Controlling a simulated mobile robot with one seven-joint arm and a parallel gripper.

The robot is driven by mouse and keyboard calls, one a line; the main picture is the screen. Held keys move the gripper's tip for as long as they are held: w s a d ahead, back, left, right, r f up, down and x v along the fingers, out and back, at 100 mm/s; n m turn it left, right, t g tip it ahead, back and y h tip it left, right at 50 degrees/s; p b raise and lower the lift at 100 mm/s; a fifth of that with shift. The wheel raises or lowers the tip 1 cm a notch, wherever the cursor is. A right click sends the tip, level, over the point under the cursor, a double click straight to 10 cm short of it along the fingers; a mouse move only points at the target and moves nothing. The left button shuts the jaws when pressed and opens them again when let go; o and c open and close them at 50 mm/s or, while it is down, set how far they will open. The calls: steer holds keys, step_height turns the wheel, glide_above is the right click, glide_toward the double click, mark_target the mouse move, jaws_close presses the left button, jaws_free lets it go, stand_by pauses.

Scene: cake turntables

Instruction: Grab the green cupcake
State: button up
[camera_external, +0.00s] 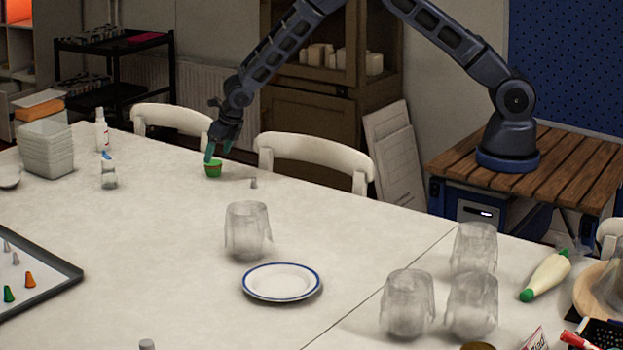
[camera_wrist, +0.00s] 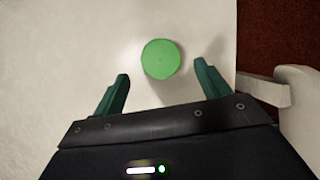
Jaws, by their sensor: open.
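The green cupcake (camera_external: 213,169) stands on the white table near its far edge, in front of the white chairs. In the wrist view it shows from above as a round green top (camera_wrist: 161,59), lying ahead of and between the fingertips. My gripper (camera_external: 220,152) is over the table right at the cupcake, pointing down, with its green fingers close to the cupcake's top. In the wrist view my gripper (camera_wrist: 161,70) is open, with a finger on each side and clear space around the cupcake. I cannot tell the exact height of the fingertips.
White chairs (camera_external: 314,150) stand along the table's far edge; one also shows in the wrist view (camera_wrist: 300,100). A white plate with a blue rim (camera_external: 282,297) and several glasses (camera_external: 248,229) stand nearer. Stacked containers (camera_external: 46,158) and bottles (camera_external: 102,134) are at the left.

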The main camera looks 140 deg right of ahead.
mark_target(214, 163)
steer(key=x, duration=0.4)
steer(key=shift+d+f, duration=0.1)
steer(key=shift+f, duration=0.05)
steer(key=shift+c, duration=0.2)
steer(key=c, duration=1)
